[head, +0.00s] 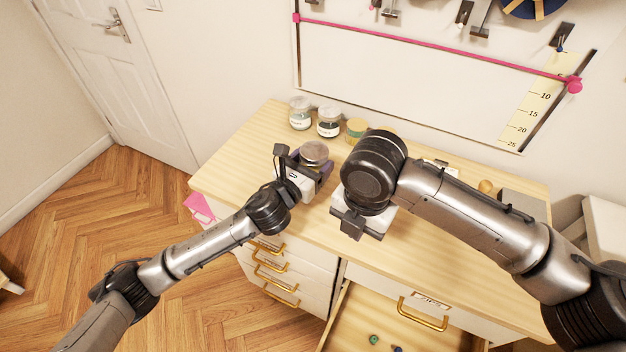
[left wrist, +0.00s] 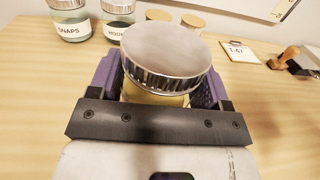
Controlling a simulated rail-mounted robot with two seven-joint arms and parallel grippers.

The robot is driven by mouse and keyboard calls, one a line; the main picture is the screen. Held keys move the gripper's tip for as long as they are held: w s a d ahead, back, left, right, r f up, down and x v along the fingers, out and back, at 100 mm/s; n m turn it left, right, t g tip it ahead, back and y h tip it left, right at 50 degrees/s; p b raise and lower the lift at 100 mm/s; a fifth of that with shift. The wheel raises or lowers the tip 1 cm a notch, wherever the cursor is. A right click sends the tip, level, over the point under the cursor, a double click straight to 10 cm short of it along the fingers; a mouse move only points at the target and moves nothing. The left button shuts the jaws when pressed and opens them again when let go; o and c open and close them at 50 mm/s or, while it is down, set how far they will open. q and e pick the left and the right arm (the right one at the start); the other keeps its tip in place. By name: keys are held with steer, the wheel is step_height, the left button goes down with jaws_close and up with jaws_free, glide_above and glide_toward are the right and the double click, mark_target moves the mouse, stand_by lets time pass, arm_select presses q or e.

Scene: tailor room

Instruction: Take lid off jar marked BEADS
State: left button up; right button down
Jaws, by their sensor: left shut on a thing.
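A glass jar with a round metal lid (head: 314,152) stands among my left gripper's fingers at the left end of the wooden cabinet top. In the left wrist view the shiny lid (left wrist: 165,52) is on the jar, and yellowish contents (left wrist: 158,98) show below it. My left gripper (head: 312,165) is shut on this jar, with a purple finger pad on each side just below or at the lid; the exact contact height is unclear. No label on this jar is visible. My right gripper (head: 358,228) is over the cabinet top, apart from the jar; its fingertips are unclear.
A jar marked SNAPS (left wrist: 70,20) and one that seems marked HOOKS (left wrist: 117,18) stand behind, near the wall. Yellowish jars (head: 356,129) stand to their right. A small card (left wrist: 238,53) lies further right. An open drawer (head: 345,318) juts out in front.

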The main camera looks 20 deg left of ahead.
arm_select(q)
step_height(320, 180, down, 4)
steer(key=shift+r+b, duration=0.15)
steer(key=shift+b, duration=0.6)
steer(key=shift+f, duration=0.45)
steer(key=o, duration=1.6)
steer(key=shift+r, duration=0.1)
steer(key=shift+o, duration=0.6)
steer(key=shift+s+a, duration=0.1)
steer(key=shift+s, duration=0.2)
steer(key=p+v, duration=0.2)
steer(key=v, duration=0.9)
steer(key=shift+s, duration=0.2)
